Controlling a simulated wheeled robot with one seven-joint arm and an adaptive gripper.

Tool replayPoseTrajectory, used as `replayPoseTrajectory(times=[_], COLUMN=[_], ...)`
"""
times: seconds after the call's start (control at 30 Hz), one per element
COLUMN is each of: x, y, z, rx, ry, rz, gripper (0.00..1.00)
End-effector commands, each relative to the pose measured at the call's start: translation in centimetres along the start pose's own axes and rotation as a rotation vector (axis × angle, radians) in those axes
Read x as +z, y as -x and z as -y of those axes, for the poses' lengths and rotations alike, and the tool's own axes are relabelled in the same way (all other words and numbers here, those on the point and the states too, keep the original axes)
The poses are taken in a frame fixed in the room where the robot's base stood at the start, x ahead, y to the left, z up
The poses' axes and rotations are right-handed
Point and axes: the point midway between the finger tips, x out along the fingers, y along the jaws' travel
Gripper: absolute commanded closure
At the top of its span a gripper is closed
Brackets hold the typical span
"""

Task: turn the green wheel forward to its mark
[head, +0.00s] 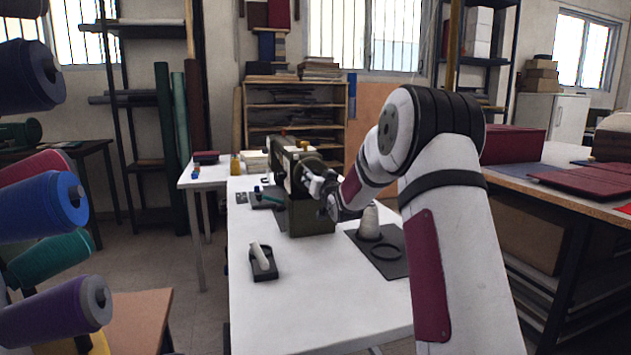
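A sewing machine (287,150) with a beige and dark body stands on a dark green base (312,222) on the white table. At its near end is a dark round handwheel (309,163), which looks like the wheel of the task; its green colour and any mark are too small to make out. My gripper (318,187) is at this wheel, in front of its lower right part, and partly covers it. I cannot tell whether it touches the wheel. The fingers are small and dark here, and whether they are open or shut is not clear.
On the white table (300,305), a dark tray with a white tool (263,258) lies at the near left. A grey cone (369,223) and a black ring (387,251) sit on a dark mat at right. Thread spools (40,207) crowd the left edge. The table's front is clear.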

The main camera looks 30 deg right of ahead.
Motion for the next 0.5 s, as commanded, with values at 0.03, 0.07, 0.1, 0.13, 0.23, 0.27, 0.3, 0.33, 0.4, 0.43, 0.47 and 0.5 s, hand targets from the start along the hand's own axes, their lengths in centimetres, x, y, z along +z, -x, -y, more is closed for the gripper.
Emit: replayPoseTrajectory(times=[0.03,0.07,0.1,0.13,0.23,0.27,0.3,0.33,0.4,0.43,0.47,0.5], x=[0.28,0.28,0.28,0.28,0.29,0.28,0.26,0.24,0.19,0.17,0.16,0.14], y=[0.02,0.02,0.02,0.02,0.02,0.02,0.02,0.02,0.01,0.01,0.01,0.01], z=[-0.03,-0.03,-0.04,-0.04,-0.03,-0.03,-0.03,-0.02,-0.02,-0.02,-0.01,-0.01], rx=[0.001,0.001,0.001,0.001,0.001,0.001,0.001,0.001,0.001,0.001,0.000,0.000], ry=[0.000,-0.001,-0.001,-0.001,-0.001,-0.001,-0.002,-0.002,-0.002,-0.002,-0.002,-0.002], rz=[0.006,0.006,0.006,0.006,0.006,0.006,0.005,0.005,0.004,0.004,0.003,0.003], gripper=[0.90,0.90,0.90,0.90,0.55,0.49,0.42,0.42,0.42,0.42,0.42,0.42])
